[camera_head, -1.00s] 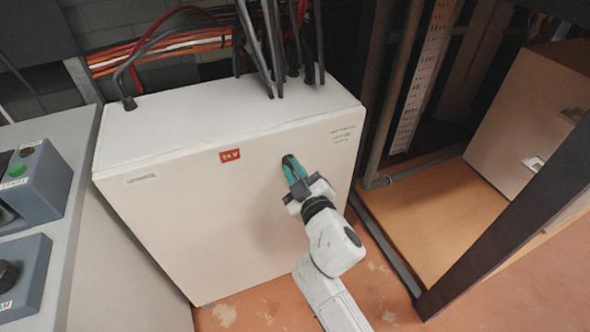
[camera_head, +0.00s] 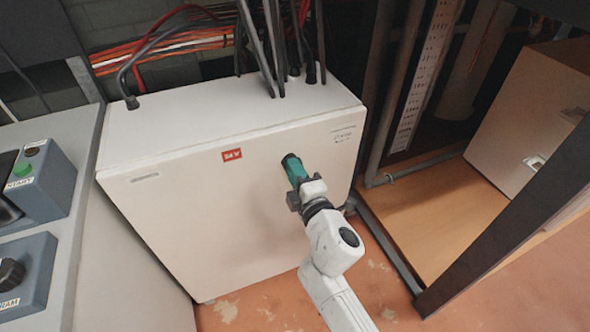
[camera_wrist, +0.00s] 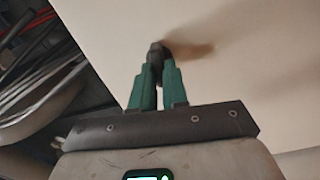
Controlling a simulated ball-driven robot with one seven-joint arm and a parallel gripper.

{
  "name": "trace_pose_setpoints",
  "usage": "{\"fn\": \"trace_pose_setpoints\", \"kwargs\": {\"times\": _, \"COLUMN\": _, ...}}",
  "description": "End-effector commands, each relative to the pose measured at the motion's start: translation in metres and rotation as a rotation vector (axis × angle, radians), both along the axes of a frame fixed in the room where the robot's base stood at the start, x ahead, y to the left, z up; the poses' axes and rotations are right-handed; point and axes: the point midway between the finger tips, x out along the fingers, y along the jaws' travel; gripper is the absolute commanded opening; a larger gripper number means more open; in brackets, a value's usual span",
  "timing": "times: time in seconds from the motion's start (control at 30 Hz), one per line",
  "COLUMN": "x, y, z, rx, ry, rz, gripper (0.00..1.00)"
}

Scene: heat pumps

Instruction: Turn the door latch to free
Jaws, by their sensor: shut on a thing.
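The cabinet door (camera_head: 225,215) is the large white front panel. My gripper (camera_head: 291,165) reaches its right half from below, at the end of my arm. Its green fingers are closed together. In the wrist view, my gripper (camera_wrist: 157,72) has its fingertips shut on a small dark piece, the door latch (camera_wrist: 157,48), against the pale door. Only the latch's dark end shows past the fingertips; the rest is hidden between them, so its exact angle cannot be told. In the head view the latch is mostly hidden behind the fingers.
Black cables (camera_head: 270,50) enter the cabinet top. A grey control panel (camera_head: 25,265) with a green button stands at left. A dark post (camera_head: 510,220) and a beige box (camera_head: 530,115) are at right. The orange floor (camera_head: 260,305) is open in front.

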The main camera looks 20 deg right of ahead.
Motion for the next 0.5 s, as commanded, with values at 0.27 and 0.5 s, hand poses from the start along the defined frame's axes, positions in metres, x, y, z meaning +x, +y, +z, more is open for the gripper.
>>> {"fn": "trace_pose_setpoints", "kwargs": {"times": 0.27, "x": -0.0002, "y": 0.0011, "z": -0.0014, "rx": -0.1, "ry": 0.002, "rz": 0.002, "gripper": 0.0}}
{"fn": "trace_pose_setpoints", "kwargs": {"times": 0.5, "x": -0.0002, "y": 0.0012, "z": -0.0018, "rx": -0.126, "ry": 0.002, "rz": 0.002, "gripper": 0.0}}
